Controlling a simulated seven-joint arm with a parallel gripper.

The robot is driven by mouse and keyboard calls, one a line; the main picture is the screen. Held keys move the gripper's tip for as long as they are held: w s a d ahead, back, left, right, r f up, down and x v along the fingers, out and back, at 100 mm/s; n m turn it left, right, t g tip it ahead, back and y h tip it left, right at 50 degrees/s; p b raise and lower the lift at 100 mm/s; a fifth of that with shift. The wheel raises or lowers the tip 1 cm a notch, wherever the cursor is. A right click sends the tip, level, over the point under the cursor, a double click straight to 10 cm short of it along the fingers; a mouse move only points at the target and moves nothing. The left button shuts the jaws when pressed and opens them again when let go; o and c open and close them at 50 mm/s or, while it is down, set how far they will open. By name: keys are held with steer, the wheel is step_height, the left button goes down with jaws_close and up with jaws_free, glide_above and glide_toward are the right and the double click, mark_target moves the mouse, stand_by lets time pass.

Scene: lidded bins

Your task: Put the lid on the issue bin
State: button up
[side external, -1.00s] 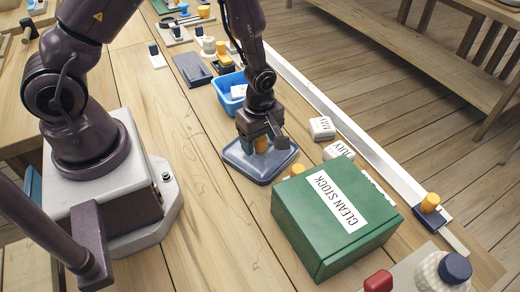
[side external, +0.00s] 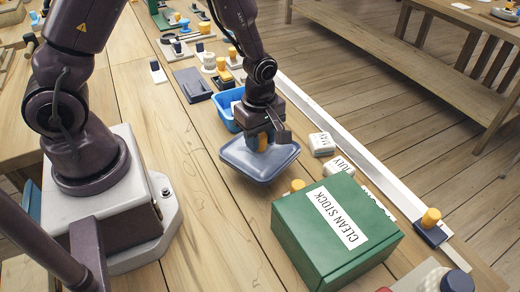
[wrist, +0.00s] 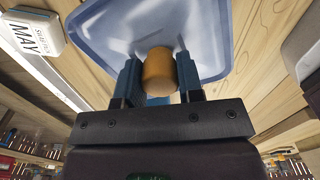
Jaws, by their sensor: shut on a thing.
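The blue-grey lid (side external: 240,165) has rounded corners and an orange knob (side external: 263,144). It is slightly tilted and appears to hang just above the table. My gripper (side external: 264,136) is over the lid, shut on its knob. In the wrist view the knob (wrist: 159,72) sits between the two fingers of my gripper (wrist: 160,80), and the lid (wrist: 215,25) spreads beyond them. An open blue bin (side external: 221,108) stands just behind my gripper, partly hidden by it, with something white inside. I cannot read a label on this bin.
A green box labelled CLEAN STOCK (side external: 300,235) stands close to the lid's lower right. White blocks (side external: 322,144) lie right of the lid, one marked MAY in the wrist view (wrist: 35,32). A dark flat piece (side external: 192,84) lies behind the bin. The table left of the lid is clear.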

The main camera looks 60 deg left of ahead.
step_height(320, 180, up, 4)
steer(key=shift+a+f, duration=0.1)
steer(key=shift+a, duration=0.05)
steer(key=w+a+r+n, duration=0.2)
steer(key=a+n, duration=0.5)
steer(key=a, duration=0.3)
steer(key=w+a+r+n, duration=0.1)
steer(key=w+a+n, duration=0.1)
steer(key=a+n, duration=0.65)
steer(key=shift+m, duration=0.95)
steer(key=shift+w+a+f, duration=0.1)
steer(key=shift+a+f, duration=0.1)
steer(key=shift+f, duration=0.65)
steer(key=shift+w+a+f, duration=0.1)
steer(key=shift+a+f, duration=0.1)
steer(key=shift+f, duration=0.65)
steer(key=shift+a+f, duration=0.2)
steer(key=shift+f, duration=0.65)
steer(key=shift+f, duration=0.5)
steer(key=o, duration=1.5)
steer(key=shift+r, duration=0.1)
steer(key=shift+r, duration=3.45)
